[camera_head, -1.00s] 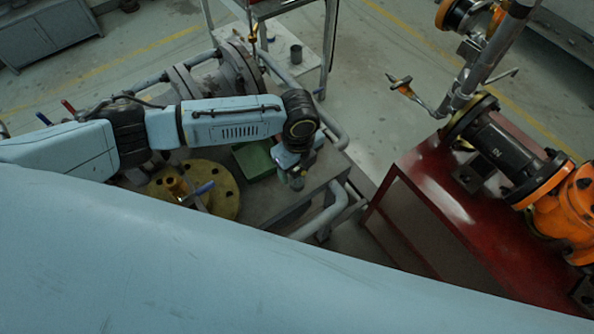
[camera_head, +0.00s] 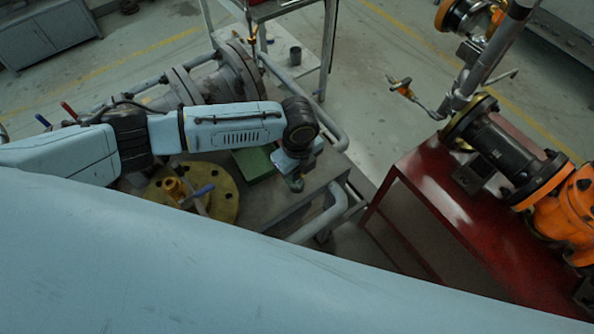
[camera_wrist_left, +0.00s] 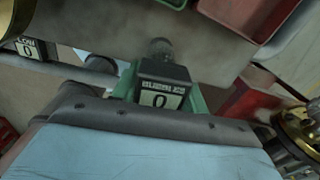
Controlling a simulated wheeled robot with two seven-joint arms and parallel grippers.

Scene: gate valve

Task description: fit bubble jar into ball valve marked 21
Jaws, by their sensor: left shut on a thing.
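The bubble jar (camera_wrist_left: 163,84) is a dark box-like thing with a round cap and a label reading "BUBBLES" and "0" in the left wrist view. My left gripper (camera_head: 296,184) is over the grey bench in the head view, small and partly hidden by its wrist. Its green fingers are on both sides of the jar, shut on it. A black valve body (camera_head: 499,150) with orange flanged parts lies on the red table at the right, well apart from the gripper. Its small white marking is too small to read, so I cannot tell which valve is 21. My right gripper is out of view.
The grey bench (camera_head: 262,205) carries a yellow flange (camera_head: 225,196) with a blue handle and a green box (camera_head: 254,163). Grey pipes edge the bench. The red table (camera_head: 450,215) stands right, across a gap. A second "0" label (camera_wrist_left: 29,49) shows in the wrist view.

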